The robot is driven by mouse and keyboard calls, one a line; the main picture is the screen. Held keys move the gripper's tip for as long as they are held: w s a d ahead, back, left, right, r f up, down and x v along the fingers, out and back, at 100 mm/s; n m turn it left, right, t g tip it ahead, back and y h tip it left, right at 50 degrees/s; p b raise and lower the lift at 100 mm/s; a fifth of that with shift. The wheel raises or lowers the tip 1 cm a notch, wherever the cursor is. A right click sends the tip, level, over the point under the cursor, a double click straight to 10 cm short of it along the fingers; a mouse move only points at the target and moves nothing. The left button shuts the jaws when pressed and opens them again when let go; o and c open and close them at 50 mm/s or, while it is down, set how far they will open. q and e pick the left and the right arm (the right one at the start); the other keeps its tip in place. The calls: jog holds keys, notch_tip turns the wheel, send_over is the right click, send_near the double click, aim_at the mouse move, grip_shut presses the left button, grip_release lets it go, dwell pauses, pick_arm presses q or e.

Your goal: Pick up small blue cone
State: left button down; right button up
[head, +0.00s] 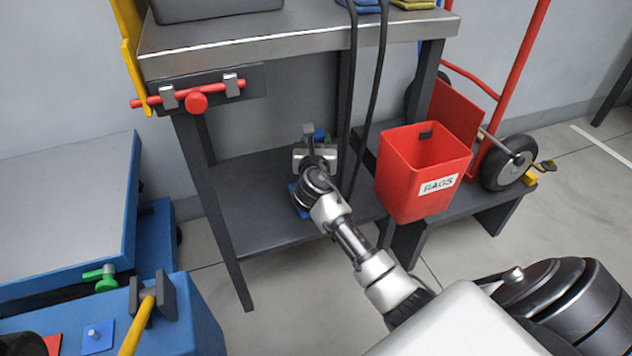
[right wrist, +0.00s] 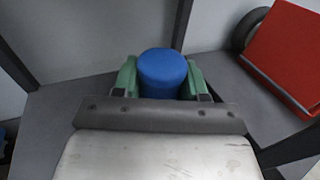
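The small blue cone (right wrist: 163,73) shows in the right wrist view as a rounded blue shape with a flat-looking top. My right gripper (right wrist: 163,80) has its green fingers on both sides of it, and no gap shows between fingers and blue. The gripper appears shut on it; its lower part is hidden behind the gripper body. In the head view my right gripper (head: 319,137) is over the lower shelf of the workbench, with a bit of the blue cone (head: 320,132) showing at its far end. My left gripper is not in view.
The dark lower shelf (head: 250,205) lies under the metal bench top (head: 300,28). Black cables (head: 381,70) hang close right of the gripper. A red bin marked RAGS (head: 407,190) stands right on a low platform. Another flat blue thing (head: 297,203) lies partly beneath my arm.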

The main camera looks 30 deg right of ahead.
jog(key=c, duration=0.7)
grip_shut()
jog(key=shift+r, duration=0.1)
